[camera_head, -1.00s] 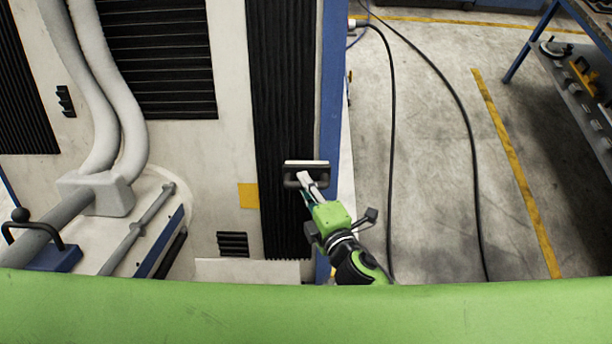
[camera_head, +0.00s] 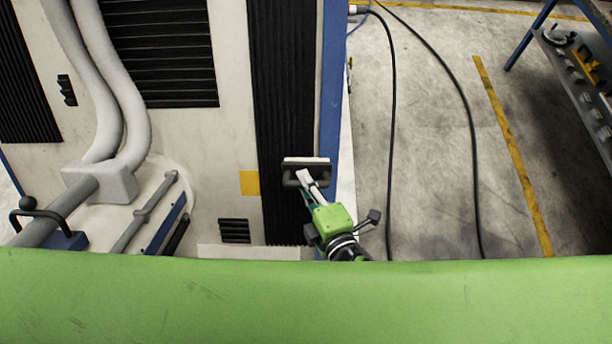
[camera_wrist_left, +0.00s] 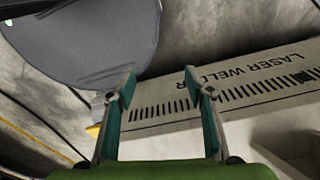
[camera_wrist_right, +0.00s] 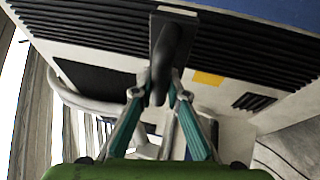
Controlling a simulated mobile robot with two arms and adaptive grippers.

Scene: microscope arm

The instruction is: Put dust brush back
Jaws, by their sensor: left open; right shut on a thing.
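The dust brush has a dark handle (camera_head: 291,180) and a pale strip (camera_head: 306,160) along its far edge. It shows in front of the black ribbed panel of the machine in the head view. My right gripper (camera_head: 304,181) is shut on its handle. In the right wrist view the dark curved handle (camera_wrist_right: 176,45) sits between the fingertips (camera_wrist_right: 159,88) and hides part of the panel. I cannot tell whether the brush touches the machine. My left gripper (camera_wrist_left: 160,86) is open and empty in the left wrist view, outside the head view.
The pale machine (camera_head: 228,135) with thick hoses (camera_head: 108,105) fills the left. Black cables (camera_head: 391,130) lie on the floor at the right. A dark workbench (camera_head: 575,75) stands at the far right. A grey rounded object (camera_wrist_left: 85,45) and a "LASER WELD…" panel (camera_wrist_left: 225,92) lie beyond my left gripper.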

